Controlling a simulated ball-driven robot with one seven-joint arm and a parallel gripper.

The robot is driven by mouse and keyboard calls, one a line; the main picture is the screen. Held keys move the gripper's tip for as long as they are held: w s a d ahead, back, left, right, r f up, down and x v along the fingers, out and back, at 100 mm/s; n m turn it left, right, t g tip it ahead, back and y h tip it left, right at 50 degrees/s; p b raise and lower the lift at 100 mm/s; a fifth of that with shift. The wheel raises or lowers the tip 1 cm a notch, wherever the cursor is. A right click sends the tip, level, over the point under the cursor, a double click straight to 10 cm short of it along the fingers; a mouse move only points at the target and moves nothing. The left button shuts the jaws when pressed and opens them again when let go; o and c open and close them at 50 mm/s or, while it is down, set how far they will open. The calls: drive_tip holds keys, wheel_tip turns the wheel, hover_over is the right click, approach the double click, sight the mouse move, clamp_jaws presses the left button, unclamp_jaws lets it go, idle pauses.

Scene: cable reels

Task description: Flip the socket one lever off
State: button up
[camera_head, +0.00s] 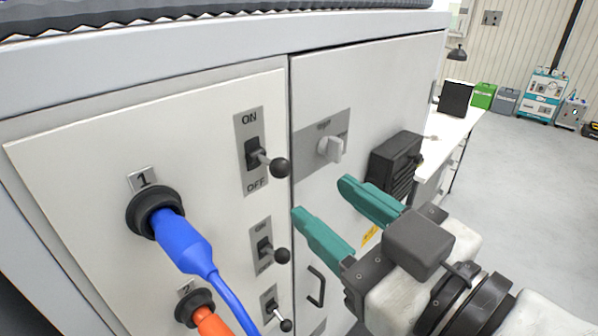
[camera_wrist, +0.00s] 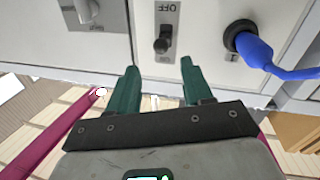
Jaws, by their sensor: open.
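The socket one lever (camera_head: 280,168) is a black-knobbed toggle on a grey ON/OFF plate (camera_head: 243,124), the top one in a column on the white cabinet. In the head view its stem sticks out from the panel; I cannot tell surely whether it is up or down. Socket one (camera_head: 147,206), labelled 1, holds a blue plug (camera_head: 183,243). My gripper (camera_head: 322,197) is open and empty, its green fingers in front of the panel to the right of the lever. In the wrist view, upside down, the lever (camera_wrist: 162,45) shows beyond the gap between the fingertips (camera_wrist: 160,66), apparently untouched.
Two more levers (camera_head: 282,255) (camera_head: 285,325) sit below. An orange plug (camera_head: 210,322) is in the lower socket. A rotary switch (camera_head: 331,148) and a black box (camera_head: 396,160) are on the right-hand panel. Open floor (camera_head: 510,165) and a bench lie to the right.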

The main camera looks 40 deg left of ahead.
sight(286, 172)
drive_tip(key=x, duration=0.8)
drive_tip(key=shift+a+b, duration=0.15)
drive_tip(key=shift+b, duration=0.15)
drive_tip(key=shift+x, duration=0.8)
clamp_jaws()
